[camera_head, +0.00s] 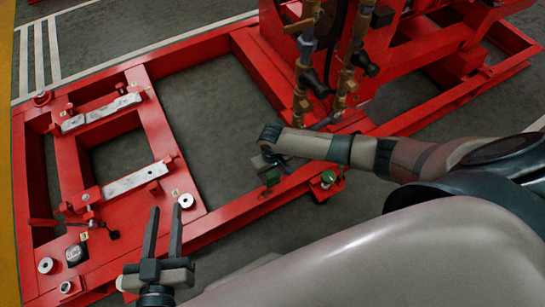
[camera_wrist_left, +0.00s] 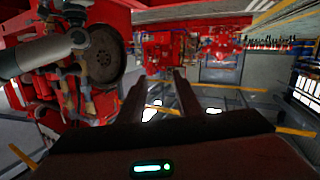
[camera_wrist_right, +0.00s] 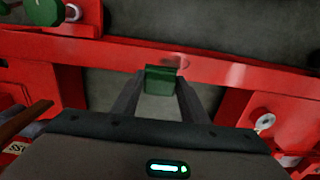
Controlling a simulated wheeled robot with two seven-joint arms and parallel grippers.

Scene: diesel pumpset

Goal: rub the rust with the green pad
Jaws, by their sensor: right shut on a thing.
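The green pad (camera_wrist_right: 160,80) is held between the fingertips of my right gripper (camera_wrist_right: 160,88), which is shut on it. The pad is at the red frame's beam; I cannot tell whether it touches. A dull brownish patch that looks like the rust (camera_wrist_right: 174,60) shows on the beam just beyond the pad. In the head view the pad (camera_head: 272,179) shows low on my right gripper (camera_head: 268,172), beside the front beam; the rust is not clear there. My left gripper (camera_head: 166,232) is open and empty over the frame's near left part, fingers apart.
The red frame (camera_head: 215,232) surrounds open floor gaps. A red bracket with green knobs (camera_head: 328,180) stands just right of my right gripper. Brass valves and pipes (camera_head: 303,75) rise behind it. Metal mounting plates (camera_head: 135,179) lie on the left part.

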